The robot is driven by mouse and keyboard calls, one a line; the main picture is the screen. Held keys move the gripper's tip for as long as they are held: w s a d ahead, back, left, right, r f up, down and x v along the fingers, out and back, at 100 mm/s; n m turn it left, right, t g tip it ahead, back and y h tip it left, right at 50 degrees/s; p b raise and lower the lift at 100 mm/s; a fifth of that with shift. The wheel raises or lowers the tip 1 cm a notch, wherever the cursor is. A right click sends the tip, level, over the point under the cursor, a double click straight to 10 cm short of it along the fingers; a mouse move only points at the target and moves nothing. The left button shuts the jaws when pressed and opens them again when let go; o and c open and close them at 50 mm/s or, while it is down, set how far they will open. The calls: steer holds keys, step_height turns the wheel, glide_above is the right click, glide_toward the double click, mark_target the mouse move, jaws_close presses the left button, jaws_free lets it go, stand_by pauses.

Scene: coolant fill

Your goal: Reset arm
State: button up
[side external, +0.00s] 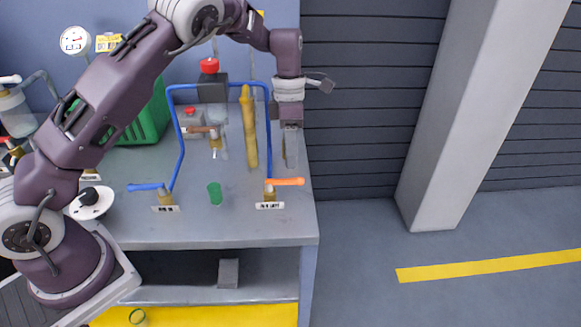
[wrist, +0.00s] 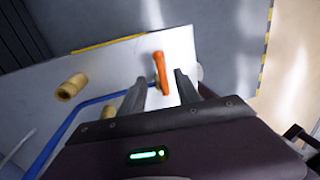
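My gripper (side external: 290,150) hangs above the right end of the grey workbench (side external: 240,228), pointing down. In the wrist view its two fingers (wrist: 161,88) stand apart with nothing held between them. An orange-handled valve (side external: 287,182) sits on the bench below and slightly in front of the gripper. Its orange handle (wrist: 159,72) shows between and beyond the fingers in the wrist view. A blue-handled valve (side external: 148,187) is on the bench to the left.
A blue pipe frame (side external: 182,130) and an upright yellow column (side external: 249,135) stand left of my gripper. Open floor (side external: 360,260) lies right of the bench.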

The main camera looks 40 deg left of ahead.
steer(key=shift+w+a+r, duration=0.1)
steer(key=shift+r, duration=0.65)
steer(key=shift+r, duration=0.1)
step_height(320, 180, up, 7)
steer(key=m+t, duration=0.1)
steer(key=m, duration=0.3)
glide_above(281, 180)
steer(key=s+r+m+t, duration=0.2)
steer(key=s+r+m, duration=0.5)
steer(key=s+r, duration=0.3)
steer(key=s+m+t+y, duration=0.1)
steer(key=s+m+t, duration=0.3)
steer(key=s+m, duration=1.2)
steer(key=s, duration=0.3)
steer(key=shift+d+f+y, duration=0.25)
steer(key=shift+y, duration=0.05)
